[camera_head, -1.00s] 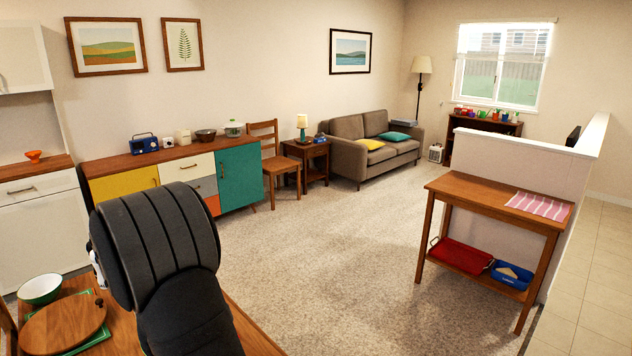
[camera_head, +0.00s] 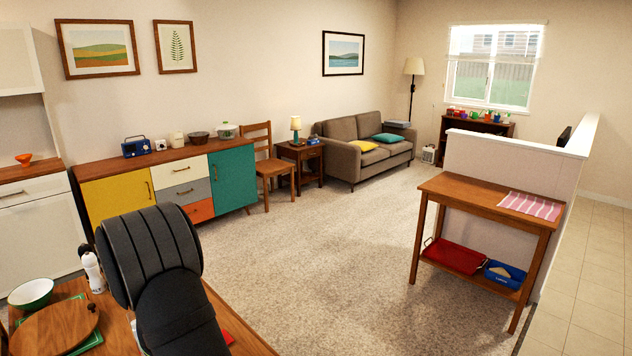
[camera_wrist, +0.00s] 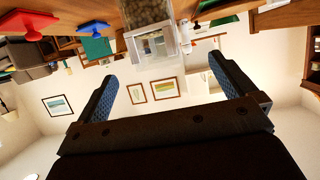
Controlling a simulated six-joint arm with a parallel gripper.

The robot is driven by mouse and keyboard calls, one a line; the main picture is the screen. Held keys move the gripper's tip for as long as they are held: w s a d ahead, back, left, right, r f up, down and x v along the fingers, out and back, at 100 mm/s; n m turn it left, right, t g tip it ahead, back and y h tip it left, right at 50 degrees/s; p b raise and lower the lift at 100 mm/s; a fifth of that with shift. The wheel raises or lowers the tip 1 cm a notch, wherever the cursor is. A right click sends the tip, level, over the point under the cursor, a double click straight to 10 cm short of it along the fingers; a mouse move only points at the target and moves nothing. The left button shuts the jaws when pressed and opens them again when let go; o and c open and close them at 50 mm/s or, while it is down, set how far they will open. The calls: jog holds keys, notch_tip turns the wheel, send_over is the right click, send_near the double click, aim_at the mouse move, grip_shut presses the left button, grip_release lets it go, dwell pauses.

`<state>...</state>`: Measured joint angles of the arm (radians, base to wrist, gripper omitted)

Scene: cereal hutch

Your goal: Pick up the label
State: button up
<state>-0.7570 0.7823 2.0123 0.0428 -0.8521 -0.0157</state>
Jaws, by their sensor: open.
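No label can be made out for certain in either view. In the wrist view, which is upside down, my gripper (camera_wrist: 162,70) is open. Its two dark fingers stand wide apart with nothing between them but the distant wall and pictures. A clear container (camera_wrist: 150,40) with brown contents hangs into the top of that view, just beyond the fingertips. A red piece (camera_wrist: 38,22) and a blue piece (camera_wrist: 84,29) are to its left. In the head view my black arm covers part of the wooden table, and my gripper does not show.
On the wooden table (camera_head: 235,325) are a round board (camera_head: 55,328), a green-and-white bowl (camera_head: 31,293) and a white bottle (camera_head: 93,270). A side table (camera_head: 455,190) stands at right with a red tray (camera_head: 456,256) and blue bin (camera_head: 505,273) below. The carpet between is clear.

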jog(key=c, duration=0.8)
jog(key=shift+o, duration=0.2)
jog(key=s+a+r+g+h, duration=0.25)
jog(key=a+g, duration=0.25)
jog(key=a, duration=0.9)
jog(key=s+r+g+h, duration=0.5)
jog(key=s+r+h, duration=0.15)
jog(key=r, duration=0.25)
jog(key=f, duration=1.7)
jog(key=shift+w+d, duration=0.25)
jog(key=shift+w, duration=0.1)
